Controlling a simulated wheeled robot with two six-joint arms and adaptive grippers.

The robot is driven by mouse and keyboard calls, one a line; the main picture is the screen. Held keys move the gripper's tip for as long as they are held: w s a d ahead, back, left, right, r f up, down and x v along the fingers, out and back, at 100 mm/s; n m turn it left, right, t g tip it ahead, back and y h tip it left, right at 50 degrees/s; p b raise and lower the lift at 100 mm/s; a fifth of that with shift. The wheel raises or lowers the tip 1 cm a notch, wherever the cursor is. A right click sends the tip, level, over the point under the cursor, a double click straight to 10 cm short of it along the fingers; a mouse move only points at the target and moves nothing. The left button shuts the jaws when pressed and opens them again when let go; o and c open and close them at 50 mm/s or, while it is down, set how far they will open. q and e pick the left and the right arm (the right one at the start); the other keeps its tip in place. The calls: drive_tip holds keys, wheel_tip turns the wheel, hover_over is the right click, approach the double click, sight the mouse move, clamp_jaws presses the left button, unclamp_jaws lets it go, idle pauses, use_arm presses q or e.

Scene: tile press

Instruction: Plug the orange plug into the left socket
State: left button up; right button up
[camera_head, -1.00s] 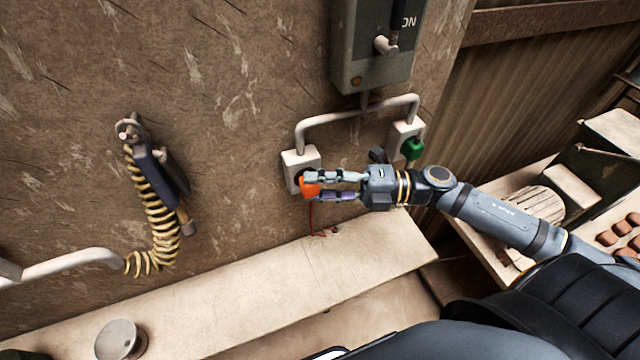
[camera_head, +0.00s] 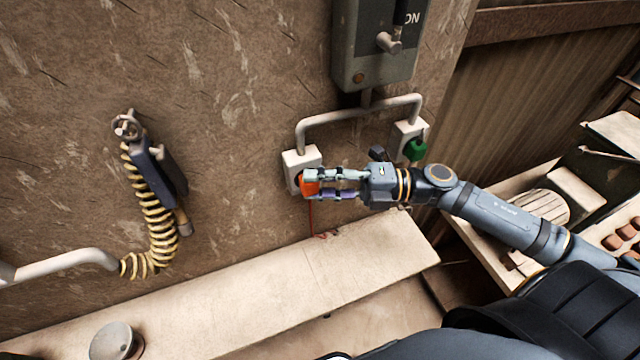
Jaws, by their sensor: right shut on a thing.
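The left socket (camera_head: 298,160) is a white box on the brown wall, at the lower end of a pale pipe. The orange plug (camera_head: 309,184) is at the front of this socket, over its dark face. My right gripper (camera_head: 317,185) comes in from the right and is shut on the orange plug. A thin red cord hangs below the plug. Whether the plug is fully seated or only against the socket cannot be told, as the plug and fingers cover the contact. My left gripper is not in view.
A green plug (camera_head: 415,150) is at the right socket (camera_head: 404,132). A grey switch box (camera_head: 374,45) marked ON hangs above. A pale bench (camera_head: 250,290) runs below, with a round metal can (camera_head: 117,341) at its left. A blue tool with a coiled yellow hose (camera_head: 152,215) hangs left.

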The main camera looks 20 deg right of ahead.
drive_tip(key=o, duration=1.2)
drive_tip(key=shift+o, duration=0.2)
